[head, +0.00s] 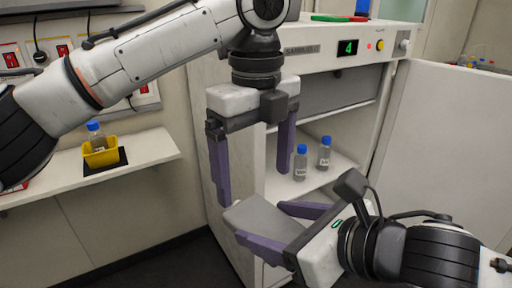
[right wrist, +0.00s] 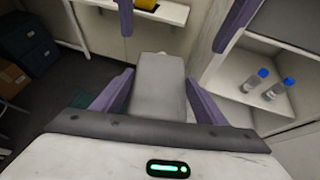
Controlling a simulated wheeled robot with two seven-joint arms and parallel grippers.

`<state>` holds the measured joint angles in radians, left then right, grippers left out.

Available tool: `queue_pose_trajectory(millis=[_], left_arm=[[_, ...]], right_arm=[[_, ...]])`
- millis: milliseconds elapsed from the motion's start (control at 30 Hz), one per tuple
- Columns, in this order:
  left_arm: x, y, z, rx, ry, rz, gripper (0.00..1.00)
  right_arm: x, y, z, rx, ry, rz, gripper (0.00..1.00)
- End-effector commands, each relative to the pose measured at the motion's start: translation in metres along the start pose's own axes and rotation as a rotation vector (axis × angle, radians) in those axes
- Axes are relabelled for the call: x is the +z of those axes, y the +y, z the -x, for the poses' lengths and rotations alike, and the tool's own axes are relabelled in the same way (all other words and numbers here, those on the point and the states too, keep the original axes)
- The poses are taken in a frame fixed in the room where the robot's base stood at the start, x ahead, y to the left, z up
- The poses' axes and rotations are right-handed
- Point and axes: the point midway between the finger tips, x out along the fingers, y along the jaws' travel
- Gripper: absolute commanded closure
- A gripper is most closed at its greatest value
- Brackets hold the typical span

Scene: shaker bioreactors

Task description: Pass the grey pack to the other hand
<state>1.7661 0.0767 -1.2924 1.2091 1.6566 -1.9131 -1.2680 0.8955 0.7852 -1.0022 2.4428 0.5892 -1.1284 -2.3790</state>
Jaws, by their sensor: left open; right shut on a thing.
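The grey pack (head: 262,218) is a flat grey block in the head view. My right gripper (head: 272,226) is shut on it, with one purple finger along each side. In the right wrist view the pack (right wrist: 158,85) sticks out from between the fingers. My left gripper (head: 254,165) is open and empty above the pack, its two purple fingers pointing down and spread wide. The left fingertips reach down close to the pack; whether they touch it I cannot tell. Parts of the left fingers also show at the top of the right wrist view (right wrist: 178,22).
A white cabinet (head: 225,160) with a lit display stands behind the grippers. Its open shelf holds two blue-capped bottles (head: 300,162). A wall shelf (head: 150,150) at left carries a yellow holder (head: 101,154) with another bottle. An open white door (head: 450,150) is at right.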

Motion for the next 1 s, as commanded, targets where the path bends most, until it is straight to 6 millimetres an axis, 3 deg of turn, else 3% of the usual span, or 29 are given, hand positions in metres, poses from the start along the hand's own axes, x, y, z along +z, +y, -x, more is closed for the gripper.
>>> queue_pose_trajectory(millis=[100, 300, 500, 767, 833, 1000], left_arm=[[0.000, 0.001, -0.025, 0.001, 0.001, 0.000, 0.12], [0.000, 0.000, -0.054, 0.001, 0.000, 0.002, 0.12], [0.000, 0.000, -0.067, -0.001, 0.000, 0.002, 0.12], [0.000, -0.001, -0.068, -0.002, 0.001, 0.002, 0.12], [0.000, -0.001, -0.068, -0.002, 0.001, 0.002, 0.18], [0.000, -0.001, -0.068, -0.004, 0.001, 0.002, 0.47]], right_arm=[[0.001, 0.000, 0.000, 0.000, -0.003, 0.001, 0.64], [0.001, 0.000, 0.000, 0.000, -0.003, 0.001, 0.64], [0.001, 0.000, 0.000, 0.000, -0.003, 0.001, 0.64], [0.001, 0.000, 0.000, 0.000, -0.003, 0.001, 0.64], [0.001, 0.000, 0.000, 0.000, -0.003, 0.001, 0.64], [0.001, 0.001, 0.000, 0.004, -0.003, 0.001, 0.64]])
